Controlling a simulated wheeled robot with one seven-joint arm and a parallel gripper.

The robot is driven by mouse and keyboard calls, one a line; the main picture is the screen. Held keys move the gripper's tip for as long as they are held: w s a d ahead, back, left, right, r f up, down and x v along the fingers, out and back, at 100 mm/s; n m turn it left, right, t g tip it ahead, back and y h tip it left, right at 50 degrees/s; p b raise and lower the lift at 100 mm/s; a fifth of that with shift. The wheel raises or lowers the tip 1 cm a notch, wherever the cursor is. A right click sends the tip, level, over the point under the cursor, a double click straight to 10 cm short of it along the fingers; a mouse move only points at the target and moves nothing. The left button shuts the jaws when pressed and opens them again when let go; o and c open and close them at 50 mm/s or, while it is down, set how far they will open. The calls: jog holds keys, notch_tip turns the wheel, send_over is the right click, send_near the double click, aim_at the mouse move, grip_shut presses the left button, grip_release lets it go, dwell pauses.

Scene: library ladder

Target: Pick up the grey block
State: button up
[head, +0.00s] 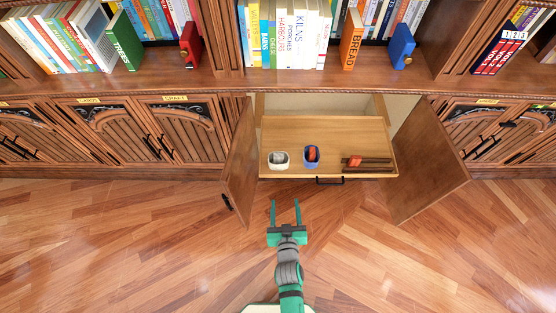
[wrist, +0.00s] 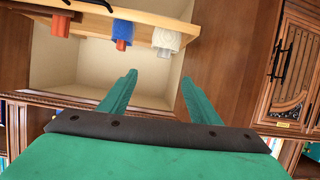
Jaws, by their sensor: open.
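A grey block (head: 278,156) sits in a small white container (head: 279,166) at the left front of a wooden pull-out shelf (head: 330,133) in the open cabinet. My gripper (head: 285,203) is open and empty, in front of the shelf's front edge and apart from the container. Its two green fingers also show in the wrist view (wrist: 159,80).
A blue container (head: 311,163) with a red-orange thing inside stands right of the white one. A reddish-brown item (head: 366,164) lies farther right. Open cabinet doors stand at the left (head: 240,160) and right (head: 428,165). The shelf's back half is clear.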

jog(key=m, duration=0.1)
send_near(279, 158)
jog(key=w, duration=0.3)
jog(key=shift+f+x, duration=0.2)
jog(key=shift+x, duration=1.45)
jog(key=shift+f+x, duration=0.2)
jog(key=shift+x, duration=1.45)
jog(key=shift+s+a, duration=0.15)
jog(key=shift+s, duration=0.05)
jog(key=c, duration=1.2)
